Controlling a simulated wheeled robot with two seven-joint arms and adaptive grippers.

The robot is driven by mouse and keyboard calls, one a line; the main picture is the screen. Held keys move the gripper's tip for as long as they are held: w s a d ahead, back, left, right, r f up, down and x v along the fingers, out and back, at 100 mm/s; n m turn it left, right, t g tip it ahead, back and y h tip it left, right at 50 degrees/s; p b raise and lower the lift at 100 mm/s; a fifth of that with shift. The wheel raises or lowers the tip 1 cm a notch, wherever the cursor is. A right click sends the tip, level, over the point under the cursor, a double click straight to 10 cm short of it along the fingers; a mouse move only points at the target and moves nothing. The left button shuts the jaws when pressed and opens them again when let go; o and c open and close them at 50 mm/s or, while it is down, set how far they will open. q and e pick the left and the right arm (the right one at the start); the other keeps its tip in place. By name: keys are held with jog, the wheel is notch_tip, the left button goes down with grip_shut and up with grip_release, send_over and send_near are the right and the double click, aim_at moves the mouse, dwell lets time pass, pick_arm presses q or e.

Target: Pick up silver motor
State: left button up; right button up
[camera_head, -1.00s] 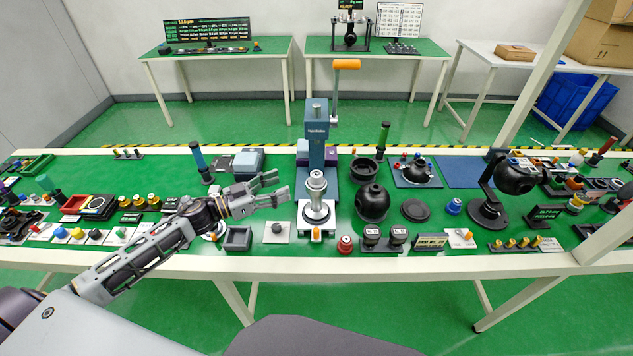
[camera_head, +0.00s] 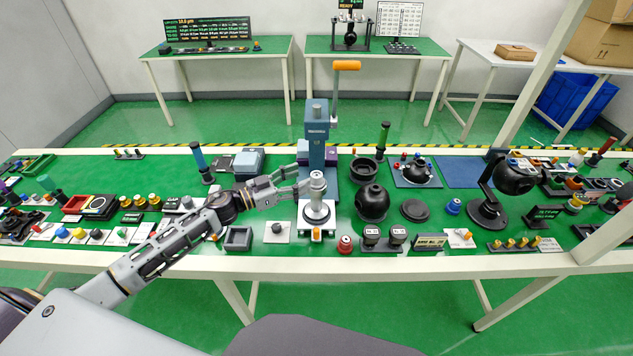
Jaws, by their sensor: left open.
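The silver motor (camera_head: 317,182) is a small grey metal cylinder. It sits upright on top of the silver cone-shaped stand (camera_head: 317,212), in front of the blue press (camera_head: 317,135), near the middle of the table. My left gripper (camera_head: 304,180) comes in from the left at the motor's height. Its two fingers are spread and point right, with their tips close to the motor's left side. I cannot tell whether they touch it. My right gripper does not show.
A black ball-shaped housing (camera_head: 372,203) stands right of the stand. A grey square tray (camera_head: 238,238) and a white plate (camera_head: 277,232) lie in front of my left gripper. A red knob (camera_head: 345,245) is near the front edge. The press lever has an orange handle (camera_head: 346,65).

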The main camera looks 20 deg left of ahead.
aim_at(316, 175)
pick_arm(q)
jog(key=shift+w+d, duration=0.45)
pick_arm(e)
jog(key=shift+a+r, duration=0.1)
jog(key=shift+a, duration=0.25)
pick_arm(q)
jog(key=shift+w+d+f+p, duration=0.15)
jog(key=shift+w+d, duration=0.25)
jog(key=shift+d, duration=0.2)
jog(key=shift+w+d+f+p, duration=0.1)
jog(key=shift+w+d+p, duration=0.05)
jog(key=shift+w+d, duration=0.35)
jog(key=shift+x, duration=1.15)
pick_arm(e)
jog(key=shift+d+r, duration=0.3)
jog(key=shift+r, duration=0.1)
pick_arm(q)
jog(key=shift+s+d+f, duration=0.1)
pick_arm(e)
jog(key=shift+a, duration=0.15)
pick_arm(q)
jog(key=shift+c, duration=0.8)
jog(key=c, duration=1.1)
